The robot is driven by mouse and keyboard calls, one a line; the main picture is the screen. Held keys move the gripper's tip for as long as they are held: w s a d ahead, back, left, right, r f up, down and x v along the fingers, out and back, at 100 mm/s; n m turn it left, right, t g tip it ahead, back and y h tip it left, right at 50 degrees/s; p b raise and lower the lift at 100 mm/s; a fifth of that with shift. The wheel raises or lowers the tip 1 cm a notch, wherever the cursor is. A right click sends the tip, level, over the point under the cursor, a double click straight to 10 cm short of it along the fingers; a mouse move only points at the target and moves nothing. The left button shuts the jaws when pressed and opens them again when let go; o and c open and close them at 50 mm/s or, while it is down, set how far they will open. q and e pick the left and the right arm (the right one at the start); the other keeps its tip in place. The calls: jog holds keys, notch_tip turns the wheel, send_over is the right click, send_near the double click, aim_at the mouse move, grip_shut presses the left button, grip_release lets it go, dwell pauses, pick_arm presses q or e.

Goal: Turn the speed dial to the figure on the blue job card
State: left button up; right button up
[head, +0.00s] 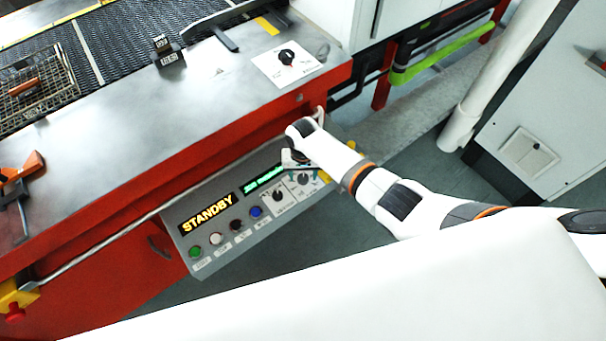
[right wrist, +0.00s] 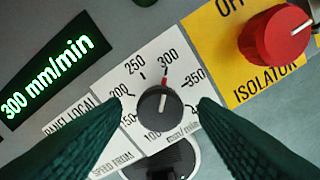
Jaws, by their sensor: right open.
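The speed dial (right wrist: 160,107) is a black knob on a white scale plate in the right wrist view. Its scale figures include 150, 200, 250, 300 and 350. In the head view this gripper (head: 297,160) is over the right end of the control panel (head: 225,243). A green display (right wrist: 48,78) reads 300 mm/min. I see no blue job card. My left gripper is not in view.
A red isolator knob (right wrist: 275,36) on a yellow plate is close to the upper right of the dial. A STANDBY display (head: 208,213) and several buttons line the panel's left part. Another black dial (head: 287,57) sits on the grey worktop. Dark floor lies below the panel.

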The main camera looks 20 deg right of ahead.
jog(key=shift+f, duration=0.25)
jog(key=c, duration=1)
jog(key=n, duration=0.3)
jog(key=shift+n+p, duration=0.4)
jog(key=n, duration=0.4)
jog(key=shift+n, duration=0.4)
